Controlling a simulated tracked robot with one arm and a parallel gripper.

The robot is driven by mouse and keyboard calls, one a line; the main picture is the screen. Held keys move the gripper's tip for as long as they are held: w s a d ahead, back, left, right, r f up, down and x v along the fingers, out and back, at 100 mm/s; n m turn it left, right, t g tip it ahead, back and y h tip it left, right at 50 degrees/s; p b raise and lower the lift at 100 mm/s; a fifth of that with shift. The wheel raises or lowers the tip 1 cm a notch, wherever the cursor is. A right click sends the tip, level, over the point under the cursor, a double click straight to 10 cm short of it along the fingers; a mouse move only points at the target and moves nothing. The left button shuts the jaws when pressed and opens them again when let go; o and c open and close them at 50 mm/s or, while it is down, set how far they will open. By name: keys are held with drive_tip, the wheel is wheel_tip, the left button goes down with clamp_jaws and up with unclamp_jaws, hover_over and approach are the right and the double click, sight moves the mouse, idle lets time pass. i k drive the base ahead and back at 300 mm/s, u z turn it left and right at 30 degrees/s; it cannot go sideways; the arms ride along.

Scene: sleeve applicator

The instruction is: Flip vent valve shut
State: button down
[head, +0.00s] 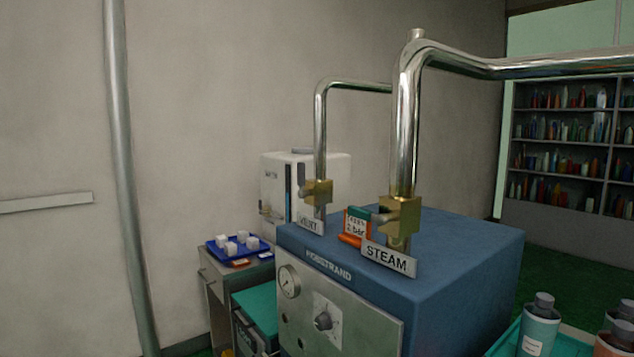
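The brass vent valve (318,191) sits on the thinner, farther pipe (320,130), above the VENT label (311,224) on the blue machine (450,255). A small dark part sticks out on its left; I cannot make out its lever position clearly. A second brass valve (402,213) sits on the thicker, nearer pipe (405,130), above the STEAM label (389,258). A dark stub points left from it. My gripper is not in view.
An orange-edged card (357,223) reading 2 bar stands between the valves. A blue tray (223,250) with white cups and a white appliance (335,170) are behind left. Bottles (541,328) stand in a teal tray at lower right. The wall side is open.

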sight(300, 166)
drive_tip(key=u, duration=0.1)
drive_tip(key=i, duration=0.9)
drive_tip(key=z, duration=0.05)
